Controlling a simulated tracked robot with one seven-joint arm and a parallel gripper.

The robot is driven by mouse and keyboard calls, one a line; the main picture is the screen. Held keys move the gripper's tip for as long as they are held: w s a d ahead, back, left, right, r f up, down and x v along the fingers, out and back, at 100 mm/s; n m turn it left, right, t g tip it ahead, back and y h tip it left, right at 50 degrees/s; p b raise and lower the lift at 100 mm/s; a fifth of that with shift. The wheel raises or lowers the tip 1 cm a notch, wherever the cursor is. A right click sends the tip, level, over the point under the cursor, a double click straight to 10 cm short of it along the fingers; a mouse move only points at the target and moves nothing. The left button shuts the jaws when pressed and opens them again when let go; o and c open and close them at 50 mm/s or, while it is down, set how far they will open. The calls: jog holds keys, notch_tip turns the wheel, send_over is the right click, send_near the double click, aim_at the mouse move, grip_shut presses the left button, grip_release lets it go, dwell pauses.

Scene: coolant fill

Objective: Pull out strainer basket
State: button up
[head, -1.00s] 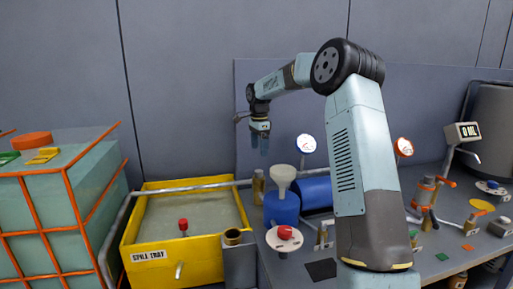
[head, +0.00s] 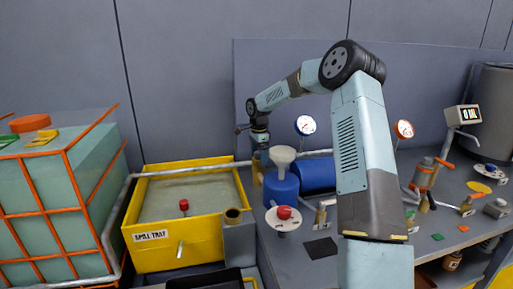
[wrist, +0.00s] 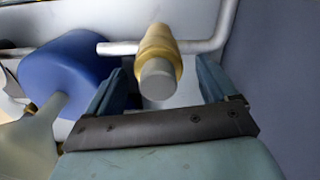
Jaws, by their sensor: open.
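A brass cylinder with a grey round end (wrist: 158,80), which looks like the strainer, shows in the wrist view. It lies between my two open fingers, with visible gaps on both sides. In the head view its brass body (head: 257,174) stands at the back of the bench, left of the blue drum. My gripper (head: 261,150) hangs pointing down just above it, open and empty. It also shows in the wrist view (wrist: 160,88). The basket itself is not visible; I cannot tell whether it is inside the brass body.
A white funnel (head: 282,155) on a blue container (head: 281,190) stands close in front of my gripper. A grey pipe (wrist: 200,46) passes behind the brass cylinder. The yellow spill tray (head: 205,235) is to the left. A pressure gauge (head: 305,125) stands to the right.

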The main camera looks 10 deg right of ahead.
jog(key=shift+f, duration=0.85)
jog(key=c, duration=1.2)
jog(key=o, duration=0.5)
jog(key=shift+c, duration=1)
jog(key=shift+r, duration=0.4)
jog(key=shift+r, duration=3.7)
